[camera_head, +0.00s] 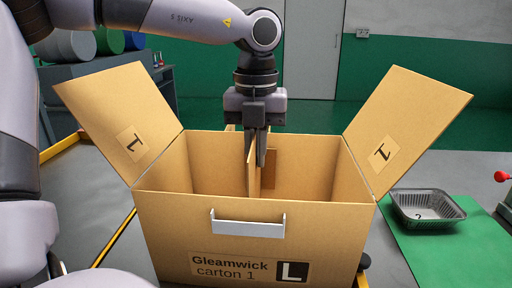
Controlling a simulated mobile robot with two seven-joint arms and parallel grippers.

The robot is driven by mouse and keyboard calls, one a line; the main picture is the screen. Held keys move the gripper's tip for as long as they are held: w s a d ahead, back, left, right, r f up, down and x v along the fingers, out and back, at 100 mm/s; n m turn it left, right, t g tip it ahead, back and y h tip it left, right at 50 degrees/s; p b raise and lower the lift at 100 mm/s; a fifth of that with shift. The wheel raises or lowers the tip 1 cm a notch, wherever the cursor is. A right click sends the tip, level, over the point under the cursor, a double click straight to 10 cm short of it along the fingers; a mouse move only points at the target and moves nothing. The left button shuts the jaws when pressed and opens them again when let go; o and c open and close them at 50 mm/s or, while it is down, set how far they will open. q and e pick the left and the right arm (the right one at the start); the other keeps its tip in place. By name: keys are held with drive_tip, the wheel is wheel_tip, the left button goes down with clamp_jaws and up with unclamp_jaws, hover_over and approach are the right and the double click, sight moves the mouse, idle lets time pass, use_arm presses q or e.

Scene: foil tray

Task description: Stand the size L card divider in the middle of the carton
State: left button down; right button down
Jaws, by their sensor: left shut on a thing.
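The open brown carton (160,222) stands in front of me, with its side flaps spread and a label reading "Gleamwick carton 1" and "L". My left gripper (257,158) points down into the middle of the carton and is shut on the card divider (253,180). The divider is a thin tan panel, upright and nearly edge-on, with card on both sides of it inside the carton. Its bottom edge is hidden by the carton's front wall, so I cannot tell whether it touches the floor. My right gripper is out of view.
A foil tray (427,208) marked "2" sits on a green mat (440,250) to the right of the carton. A red knob (502,176) is at the right edge. The side flaps (118,115) rise on both sides of the opening.

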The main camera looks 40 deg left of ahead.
sight(256, 181)
use_arm(q)
wheel_tip(256, 181, down, 5)
drive_tip(key=b, duration=0.3)
drive_tip(key=shift+r, duration=0.15)
drive_tip(key=shift+f+b, duration=0.75)
drive_tip(key=shift+b, duration=0.1)
drive_tip(key=c, duration=1.2)
unclamp_jaws()
wheel_tip(256, 181, up, 7)
drive_tip(key=p, duration=0.1)
drive_tip(key=shift+r, duration=0.15)
